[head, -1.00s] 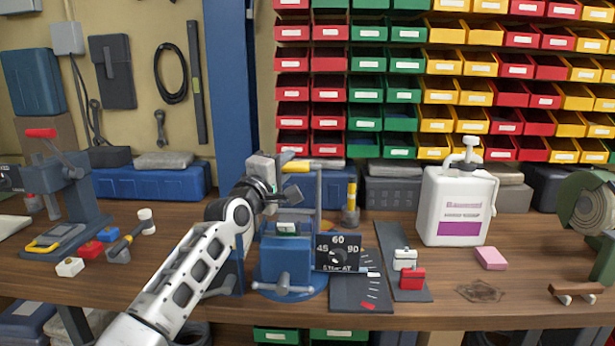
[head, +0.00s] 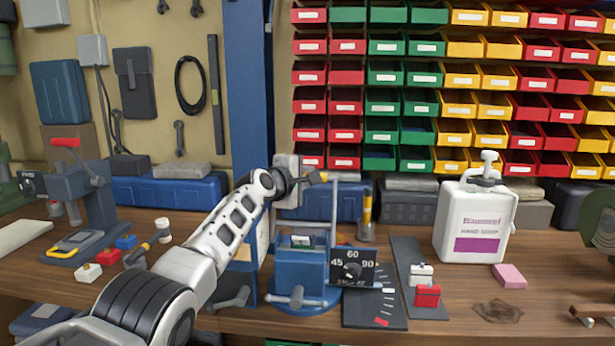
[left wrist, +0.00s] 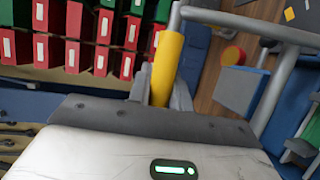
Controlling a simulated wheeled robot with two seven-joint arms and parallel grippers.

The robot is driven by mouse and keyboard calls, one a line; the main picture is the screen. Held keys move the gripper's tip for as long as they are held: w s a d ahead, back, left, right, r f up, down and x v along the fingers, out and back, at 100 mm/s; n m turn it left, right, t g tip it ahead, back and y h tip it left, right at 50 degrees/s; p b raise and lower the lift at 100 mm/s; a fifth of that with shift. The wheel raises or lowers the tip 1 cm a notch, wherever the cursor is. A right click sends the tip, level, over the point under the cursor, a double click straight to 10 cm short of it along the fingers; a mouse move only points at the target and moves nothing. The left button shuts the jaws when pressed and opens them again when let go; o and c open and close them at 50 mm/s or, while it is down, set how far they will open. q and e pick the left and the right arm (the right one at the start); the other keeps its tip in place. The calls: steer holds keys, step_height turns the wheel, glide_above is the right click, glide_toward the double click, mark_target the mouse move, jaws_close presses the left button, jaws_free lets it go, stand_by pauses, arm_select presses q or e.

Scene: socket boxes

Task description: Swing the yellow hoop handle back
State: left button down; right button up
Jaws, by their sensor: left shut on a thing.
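The yellow hoop handle is a yellow sleeve (head: 323,177) at the top of a thin grey upright frame (head: 334,212), which rises behind a blue vise-like fixture (head: 300,268). My left gripper (head: 312,179) is at the sleeve and mostly covers it in the head view. In the left wrist view the yellow sleeve (left wrist: 167,65) lies between the two grey fingers (left wrist: 158,92), which are shut on it. The grey frame (left wrist: 275,85) bends away to the right there. My right gripper is in neither view.
A black dial plate marked 45, 60, 90 (head: 352,268) is on the fixture's right. A yellow-topped post (head: 367,215) stands behind it. A white soap jug (head: 476,218) and red block (head: 427,295) are further right. A red-handled press (head: 85,185) stands left. Bins line the wall.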

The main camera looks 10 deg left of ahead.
arm_select(q)
steer(key=shift+f, duration=0.65)
steer(key=c, duration=1.3)
jaws_free()
steer(key=shift+r, duration=0.25)
steer(key=shift+r, duration=0.15)
steer(key=shift+p+v, duration=0.85)
steer(key=shift+p, duration=0.05)
steer(key=v, duration=1.4)
steer(key=shift+s, duration=0.1)
